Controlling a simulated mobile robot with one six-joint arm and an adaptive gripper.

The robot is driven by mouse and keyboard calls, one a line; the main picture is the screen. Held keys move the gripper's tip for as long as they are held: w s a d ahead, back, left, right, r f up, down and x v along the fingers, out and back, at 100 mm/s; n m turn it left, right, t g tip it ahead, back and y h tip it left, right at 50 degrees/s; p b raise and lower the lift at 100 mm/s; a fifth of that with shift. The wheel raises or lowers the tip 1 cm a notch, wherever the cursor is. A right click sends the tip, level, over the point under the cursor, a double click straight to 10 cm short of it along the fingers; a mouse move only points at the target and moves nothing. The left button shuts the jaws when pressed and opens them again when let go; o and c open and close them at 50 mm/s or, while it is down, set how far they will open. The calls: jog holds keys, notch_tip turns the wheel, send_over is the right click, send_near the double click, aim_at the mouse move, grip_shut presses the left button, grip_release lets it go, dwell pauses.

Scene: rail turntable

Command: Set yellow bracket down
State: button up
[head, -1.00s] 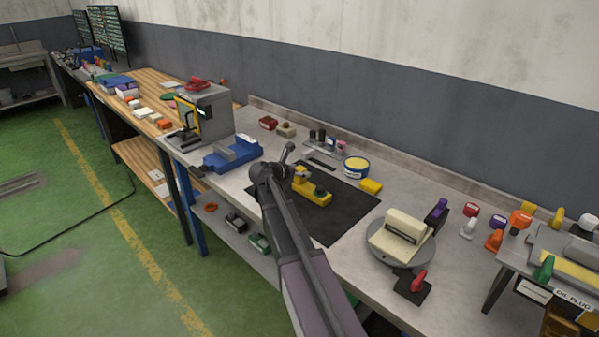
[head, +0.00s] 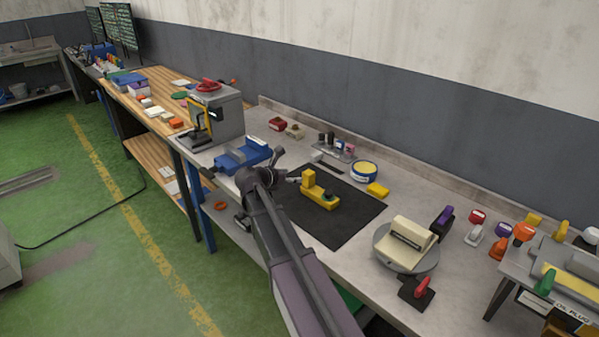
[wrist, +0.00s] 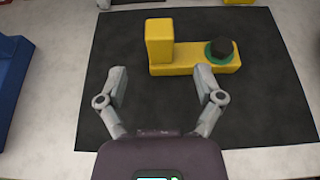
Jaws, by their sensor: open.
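The yellow bracket (head: 319,194) lies on the black mat (head: 343,228) on the workbench. It has an upright block at its left end and a dark knob on a green ring at its right end. The wrist view shows the bracket (wrist: 196,57) just beyond the fingertips. My gripper (wrist: 160,82) is open and empty, with its fingers spread apart on the near side of the bracket. In the head view my gripper (head: 293,179) is left of the bracket, partly hidden by my arm.
A blue vise-like fixture (head: 241,157) stands left of the mat. A turntable (head: 392,255) with a cream block (head: 409,239) is to the right. A yellow-topped round tin (head: 363,170) and a small yellow block (head: 378,189) sit behind the mat. The mat's front part is bare.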

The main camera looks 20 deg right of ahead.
jog(key=shift+p+v, duration=0.35)
jog(key=shift+v, duration=1.15)
jog(key=s+a+f+m+g+y, duration=0.1)
jog(key=s+f+m+y, duration=0.1)
jog(key=s+m, duration=0.1)
jog(key=s+a+f+m+y, duration=0.2)
jog(key=s+f+m, duration=0.1)
jog(key=s+m, duration=0.1)
jog(key=s+a+f+m+g+y, duration=0.1)
jog(key=s+a+f+m+y, duration=0.1)
jog(key=s+f+m, duration=0.1)
jog(key=shift+s+m+g, duration=0.3)
jog(key=shift+s+m, duration=0.3)
jog(key=shift+s, duration=0.45)
jog(key=s+a+f+m+g+y, duration=0.2)
jog(key=s+a+m+y, duration=0.4)
jog(key=s+a+m, duration=0.3)
jog(key=s+f+m, duration=0.1)
jog(key=s, duration=0.1)
jog(key=shift+s+a+f+m+y, duration=0.25)
jog(key=shift+s+a+m+y, duration=0.05)
jog(key=shift+a+m+y, duration=0.1)
jog(key=shift+d, duration=0.1)
jog(key=shift+r+p, duration=0.95)
